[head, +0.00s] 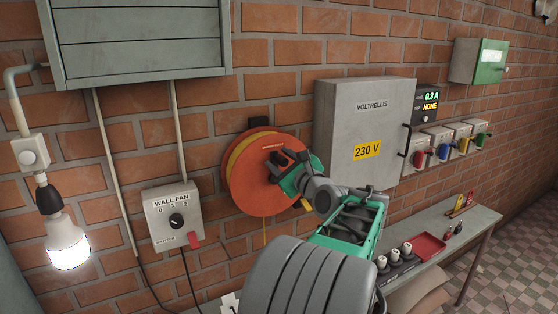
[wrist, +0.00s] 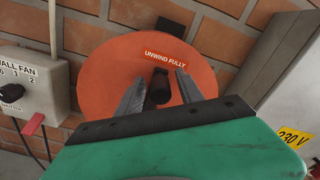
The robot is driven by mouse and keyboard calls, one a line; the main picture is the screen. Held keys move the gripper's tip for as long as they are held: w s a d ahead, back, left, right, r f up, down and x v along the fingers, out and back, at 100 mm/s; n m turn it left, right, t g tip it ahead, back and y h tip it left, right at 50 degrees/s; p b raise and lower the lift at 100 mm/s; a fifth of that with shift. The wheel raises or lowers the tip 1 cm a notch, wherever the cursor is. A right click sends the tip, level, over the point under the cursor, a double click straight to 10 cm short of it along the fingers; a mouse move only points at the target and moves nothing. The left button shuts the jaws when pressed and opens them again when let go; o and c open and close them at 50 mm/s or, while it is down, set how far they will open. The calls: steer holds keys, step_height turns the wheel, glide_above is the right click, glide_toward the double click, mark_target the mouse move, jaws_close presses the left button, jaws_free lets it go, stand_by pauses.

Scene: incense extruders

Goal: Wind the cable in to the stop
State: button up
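The cable reel (head: 252,187) is an orange disc mounted on the brick wall, with a yellow band of cable showing at its left rim. In the wrist view the reel face (wrist: 112,65) reads "UNWIND FULLY", with a black crank knob (wrist: 159,86) standing out below the label. My gripper (head: 282,160) is at the reel face. In the wrist view my gripper (wrist: 160,78) has its fingers apart, one on each side of the knob, with small gaps showing. The cable's lower end and any stop cannot be made out.
The wall fan switch box (head: 174,216) is left of the reel, with a red tag below. The grey Voltrellis cabinet (head: 362,130) stands close on the right. A bench (head: 480,222) with a red tray (head: 429,246) is lower right. A lit bulb (head: 67,243) hangs far left.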

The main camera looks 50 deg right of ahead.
steer(key=shift+w+a, duration=0.15)
steer(key=shift+a, duration=0.05)
steer(key=shift+s+a+b, duration=0.1)
steer(key=shift+s+b, duration=0.2)
steer(key=shift+s, duration=0.1)
steer(key=b+v, duration=0.2)
steer(key=v, duration=0.4)
steer(key=shift+s+a, duration=0.1)
steer(key=shift+s, duration=0.1)
steer(key=shift+s+a, duration=0.2)
steer(key=shift+s, duration=0.05)
